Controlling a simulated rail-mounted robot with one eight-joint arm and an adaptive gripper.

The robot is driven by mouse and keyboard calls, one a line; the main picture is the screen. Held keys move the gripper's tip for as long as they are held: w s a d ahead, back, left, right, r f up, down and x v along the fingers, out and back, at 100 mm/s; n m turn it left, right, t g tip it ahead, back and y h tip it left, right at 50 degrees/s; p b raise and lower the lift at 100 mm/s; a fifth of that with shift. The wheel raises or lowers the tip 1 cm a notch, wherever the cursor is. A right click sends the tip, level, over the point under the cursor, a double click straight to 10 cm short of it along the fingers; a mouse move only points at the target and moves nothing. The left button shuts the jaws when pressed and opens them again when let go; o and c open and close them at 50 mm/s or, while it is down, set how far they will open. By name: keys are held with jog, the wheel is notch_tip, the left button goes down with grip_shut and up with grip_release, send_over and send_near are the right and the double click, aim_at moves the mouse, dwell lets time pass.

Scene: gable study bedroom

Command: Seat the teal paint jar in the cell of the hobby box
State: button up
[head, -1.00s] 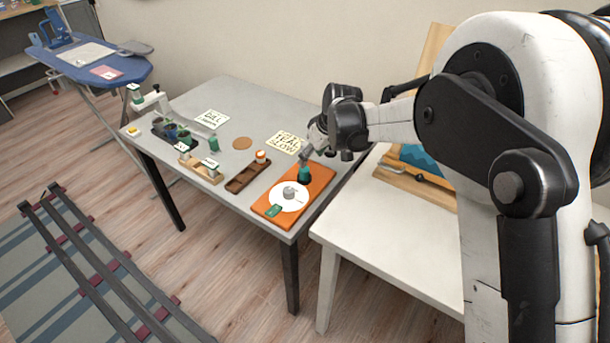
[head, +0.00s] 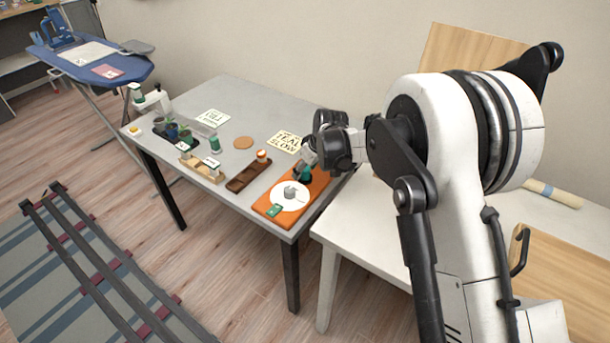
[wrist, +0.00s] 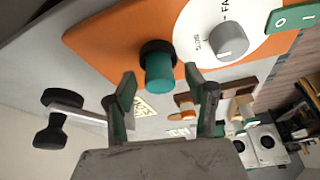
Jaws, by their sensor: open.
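The teal paint jar (head: 305,175) stands at the far end of an orange board. In the wrist view the teal jar (wrist: 159,72) sits in a black ring on that board (wrist: 105,42). My gripper (wrist: 160,78) is open, with its green-padded fingertips on either side of the jar's near end; I cannot tell whether they touch it. In the head view my gripper (head: 309,160) is just above the jar and partly hides it. A dark brown box with cells (head: 240,182), seemingly the hobby box, lies left of the board. An orange-and-white jar (head: 262,156) is at its far end.
The orange board carries a white dial plate with a grey knob (head: 290,193) and a green switch (head: 275,210). A light wooden holder (head: 205,172), a green jar (head: 214,144), a cork disc (head: 243,143) and a lettered card (head: 285,142) share the grey table (head: 240,98).

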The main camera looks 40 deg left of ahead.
grip_shut()
jog(key=shift+r, duration=0.1)
dwell(0.3)
